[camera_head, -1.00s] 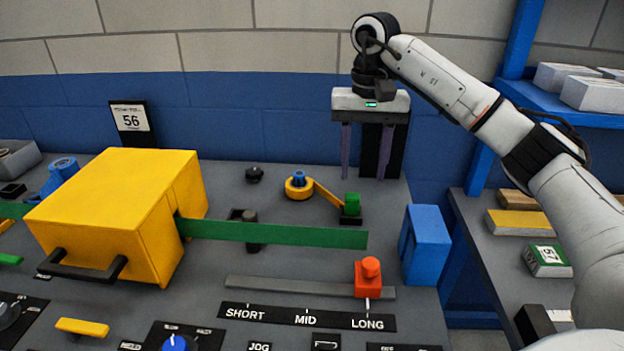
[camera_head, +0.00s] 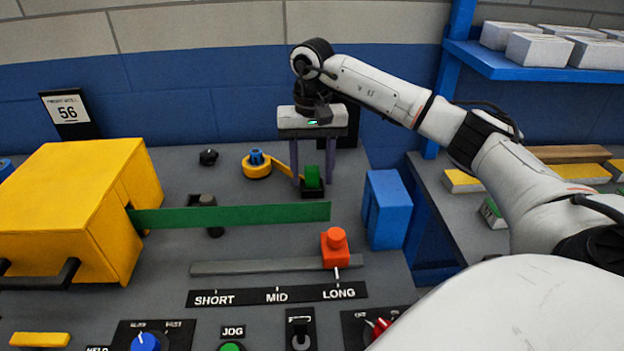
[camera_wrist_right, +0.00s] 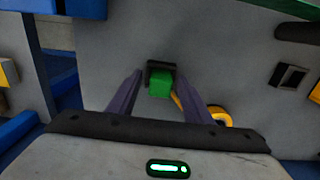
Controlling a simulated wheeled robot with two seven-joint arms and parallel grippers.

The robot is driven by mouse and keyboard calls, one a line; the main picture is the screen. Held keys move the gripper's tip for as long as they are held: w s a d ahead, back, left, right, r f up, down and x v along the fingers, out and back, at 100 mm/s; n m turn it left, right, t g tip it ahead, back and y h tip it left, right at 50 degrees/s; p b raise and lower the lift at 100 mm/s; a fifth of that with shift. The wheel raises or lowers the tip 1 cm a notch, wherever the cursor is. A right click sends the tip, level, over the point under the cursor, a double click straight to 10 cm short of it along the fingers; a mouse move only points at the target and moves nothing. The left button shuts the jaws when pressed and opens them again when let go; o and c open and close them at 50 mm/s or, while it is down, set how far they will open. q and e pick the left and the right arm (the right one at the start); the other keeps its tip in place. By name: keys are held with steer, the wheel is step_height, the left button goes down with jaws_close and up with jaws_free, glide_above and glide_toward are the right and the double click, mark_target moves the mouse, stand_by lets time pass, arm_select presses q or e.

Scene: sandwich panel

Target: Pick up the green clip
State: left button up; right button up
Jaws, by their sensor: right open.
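The green clip (camera_head: 312,177) is a small green block on a black base at the back right of the grey panel. It also shows in the right wrist view (camera_wrist_right: 160,85), between and beyond the fingertips. A yellow strip runs from it to a yellow roll with a blue hub. My right gripper (camera_head: 313,181) points down at the clip, its two purple fingers apart, one on each side of it in the head view. In the right wrist view the gripper (camera_wrist_right: 160,80) is open and nothing is held. My left gripper is out of view.
A yellow box (camera_head: 75,205) with a long green strip (camera_head: 240,216) stands left and in front. A blue block (camera_head: 385,209) stands right of the clip. A yellow roll (camera_head: 257,167) is left of it. An orange slider knob (camera_head: 336,248) is in front.

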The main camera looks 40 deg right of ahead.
mark_target(312, 168)
steer(key=c, duration=1)
jaws_close()
step_height(312, 168, up, 10)
steer(key=shift+r+p, duration=0.1)
steer(key=shift+p, duration=0.3)
steer(key=shift+r+p, duration=0.4)
steer(key=shift+p, duration=0.45)
